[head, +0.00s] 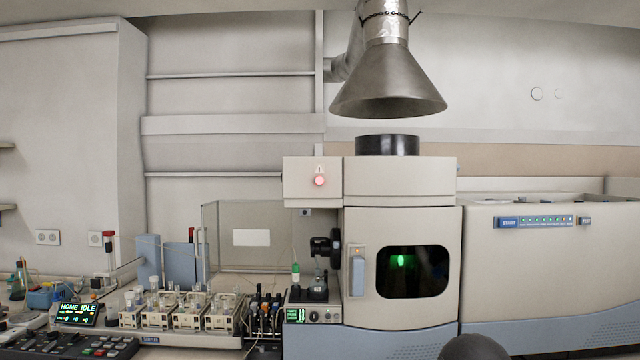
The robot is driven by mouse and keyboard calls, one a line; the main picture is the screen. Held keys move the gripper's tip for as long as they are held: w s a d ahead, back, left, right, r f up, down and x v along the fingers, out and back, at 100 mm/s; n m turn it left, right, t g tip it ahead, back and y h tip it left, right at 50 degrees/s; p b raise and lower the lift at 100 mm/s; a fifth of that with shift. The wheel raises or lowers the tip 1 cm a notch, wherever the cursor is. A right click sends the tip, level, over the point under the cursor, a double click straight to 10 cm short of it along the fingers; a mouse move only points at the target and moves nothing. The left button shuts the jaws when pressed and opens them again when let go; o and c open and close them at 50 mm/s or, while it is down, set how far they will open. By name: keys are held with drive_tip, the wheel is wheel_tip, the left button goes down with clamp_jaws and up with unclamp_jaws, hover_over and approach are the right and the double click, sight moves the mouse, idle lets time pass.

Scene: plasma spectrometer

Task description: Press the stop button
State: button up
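The plasma spectrometer (400,180) is a large beige and blue-grey machine at the centre right. A round, lit red button (319,181) sits on its upper left box, with a small mark above it. The lettering is too small to read surely, so I cannot tell which control is marked stop. My gripper is not in view.
A dark window (412,272) with a green glow is in the front door. A metal exhaust hood (388,85) hangs above. Pumps and vials (180,311), a small display (77,313) and a keypad (70,345) crowd the left bench. A dark rounded shape shows at the bottom edge.

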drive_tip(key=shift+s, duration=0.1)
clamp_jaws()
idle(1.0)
